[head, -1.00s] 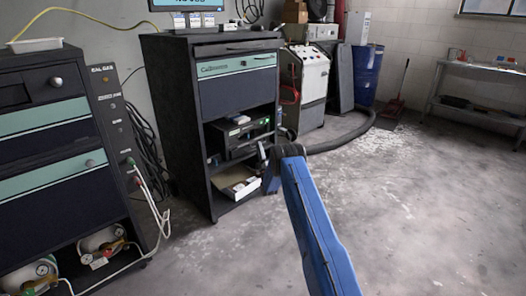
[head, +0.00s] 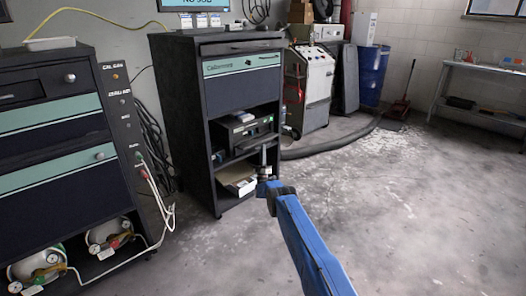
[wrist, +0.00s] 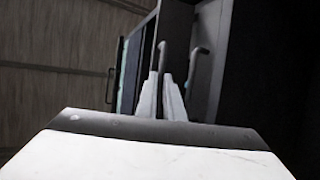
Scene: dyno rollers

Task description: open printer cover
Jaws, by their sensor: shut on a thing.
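The printer (head: 243,130) appears to be the dark boxy device with a pale top on the open middle shelf of the black cabinet (head: 178,110). Its cover is too small and dark to tell as lifted or lowered. My gripper (head: 264,155) is in front of the cabinet, right of and below the printer, at the end of my blue arm. In the wrist view, my two pale fingers (wrist: 162,80) are close together. The lower end of a thin grey bar handle (wrist: 162,55) shows at their tips. A second hooked handle (wrist: 195,60) stands to the right. Exact contact is partly hidden.
A white open box (head: 238,182) sits on the shelf below the printer. A teal-striped cabinet (head: 60,150) with hoses stands at left. A grey-white machine (head: 308,95) and thick black hose are behind at right. The floor (head: 420,220) at right is clear.

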